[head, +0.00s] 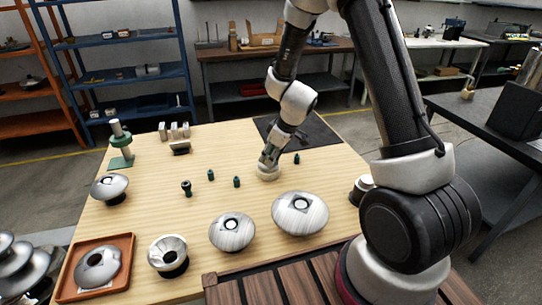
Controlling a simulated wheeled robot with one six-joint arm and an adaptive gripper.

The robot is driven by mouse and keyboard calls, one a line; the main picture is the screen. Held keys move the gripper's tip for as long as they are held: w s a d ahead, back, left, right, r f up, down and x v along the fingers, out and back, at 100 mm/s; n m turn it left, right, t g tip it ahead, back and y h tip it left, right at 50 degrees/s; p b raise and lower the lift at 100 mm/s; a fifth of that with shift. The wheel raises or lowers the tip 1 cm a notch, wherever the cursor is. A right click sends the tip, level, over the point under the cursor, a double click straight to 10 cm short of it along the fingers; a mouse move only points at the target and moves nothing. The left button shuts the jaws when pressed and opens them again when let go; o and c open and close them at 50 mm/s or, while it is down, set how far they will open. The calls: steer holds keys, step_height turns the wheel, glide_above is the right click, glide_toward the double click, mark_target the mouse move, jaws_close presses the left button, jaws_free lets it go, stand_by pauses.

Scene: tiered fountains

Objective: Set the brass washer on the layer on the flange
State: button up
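My gripper (269,160) points down over the middle of the wooden table. Its tip is at a pale, round, low piece (268,174); I cannot tell whether it grips, touches or hovers over it. The fingers are too small to read. No brass-coloured washer can be made out. Several silver domed layers with a centre opening stand along the front: a large one (300,213), a middle one (232,232) and a bowl-like one (168,255). Another (109,187) stands at the left on a dark base. I cannot tell which part is the flange.
An orange tray (127,262) at front left holds a silver domed piece (97,268). Small dark green pegs (237,182) stand left of my gripper. A green-based post (120,145) and metal blocks (175,131) stand at the back left. A dark mat (318,130) lies behind my gripper.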

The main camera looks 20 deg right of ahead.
steer(key=o, duration=0.3)
steer(key=v, duration=1.2)
